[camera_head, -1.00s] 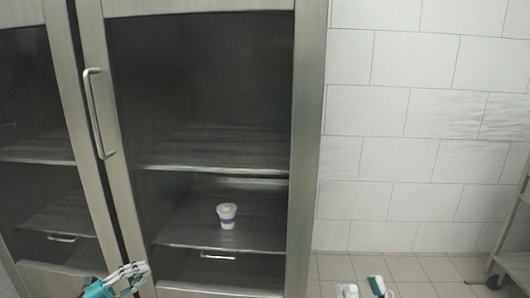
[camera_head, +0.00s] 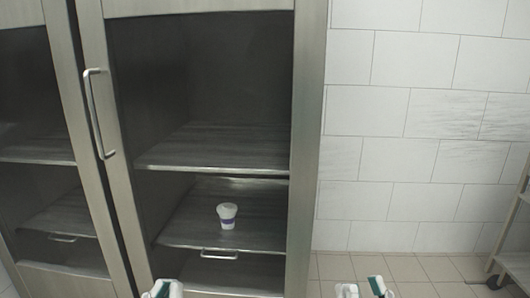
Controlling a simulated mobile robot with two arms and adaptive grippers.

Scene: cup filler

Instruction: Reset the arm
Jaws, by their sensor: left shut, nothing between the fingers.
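My right gripper (camera_head: 362,291) shows only in part at the bottom edge, right of the cabinet and away from the cup. Its fingertips are too cut off to tell whether it is open.
The metal cabinet (camera_head: 309,150) has a vertical door handle (camera_head: 96,113) on its left side and a drawer handle (camera_head: 218,255) below the cup's shelf. A wheeled rack (camera_head: 515,262) stands at the right edge. The tiled floor (camera_head: 430,272) between is clear.

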